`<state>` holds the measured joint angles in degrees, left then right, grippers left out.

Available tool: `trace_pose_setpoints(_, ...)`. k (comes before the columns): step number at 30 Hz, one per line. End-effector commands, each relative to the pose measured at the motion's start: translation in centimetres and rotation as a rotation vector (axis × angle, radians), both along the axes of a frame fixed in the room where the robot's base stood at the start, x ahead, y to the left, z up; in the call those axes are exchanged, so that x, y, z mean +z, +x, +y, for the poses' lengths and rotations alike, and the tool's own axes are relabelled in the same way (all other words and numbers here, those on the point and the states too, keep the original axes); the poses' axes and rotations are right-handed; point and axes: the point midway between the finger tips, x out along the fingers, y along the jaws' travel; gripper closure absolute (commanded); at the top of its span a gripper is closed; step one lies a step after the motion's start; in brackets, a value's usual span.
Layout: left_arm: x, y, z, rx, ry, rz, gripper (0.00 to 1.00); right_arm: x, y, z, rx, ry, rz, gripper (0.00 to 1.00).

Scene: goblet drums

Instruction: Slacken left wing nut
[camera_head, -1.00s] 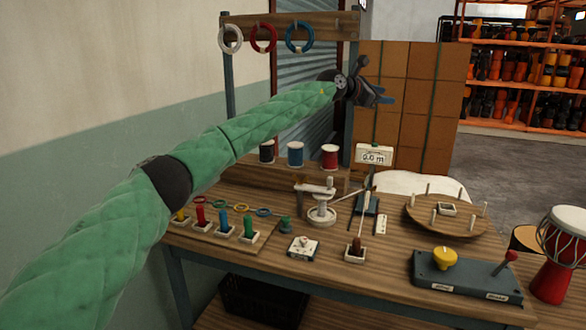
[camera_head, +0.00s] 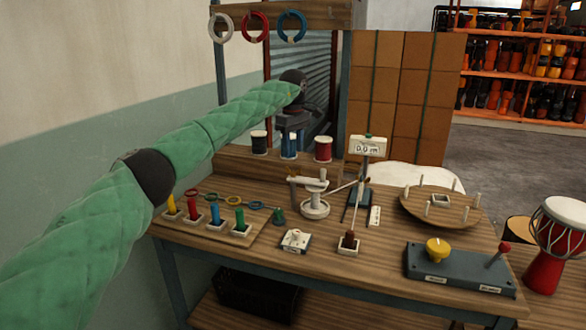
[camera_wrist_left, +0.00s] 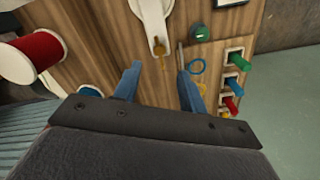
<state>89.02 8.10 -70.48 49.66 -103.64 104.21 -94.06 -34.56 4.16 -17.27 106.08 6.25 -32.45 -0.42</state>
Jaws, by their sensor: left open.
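A white stand (camera_head: 315,208) with a horizontal arm is on the bench's middle. A small brass-coloured piece at the left end of its arm (camera_head: 293,187) looks like the left wing nut; its shape is too small to be sure. The brass piece (camera_wrist_left: 161,47) also shows in the left wrist view, just beyond the fingers. My left gripper (camera_head: 291,130) is above and behind the stand, in front of the spools. Its blue fingers (camera_wrist_left: 159,72) are apart with nothing held between them. My right gripper is out of view.
A black spool (camera_head: 259,142), a partly covered blue spool (camera_head: 289,147) and a red spool (camera_head: 323,149) stand on the back shelf. Coloured pegs (camera_head: 215,215) line the front left. A meter (camera_head: 367,148) stands right of the stand. Rings (camera_head: 255,27) hang from a rail above.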

Motion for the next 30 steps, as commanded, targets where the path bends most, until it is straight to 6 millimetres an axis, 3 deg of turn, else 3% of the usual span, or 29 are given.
trace_pose_setpoints(5, -0.8, 0.0, 0.0, -0.024, -0.001, 0.000, 0.58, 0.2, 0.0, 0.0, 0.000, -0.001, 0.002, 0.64)
trace_pose_setpoints(18, -6.6, 0.0, -0.1, -0.021, -0.003, 0.000, 0.58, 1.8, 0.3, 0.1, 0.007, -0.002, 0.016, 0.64)
trace_pose_setpoints(30, -7.8, 0.0, -0.1, -0.021, -0.004, -0.002, 0.58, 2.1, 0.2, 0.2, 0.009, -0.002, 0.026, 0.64)
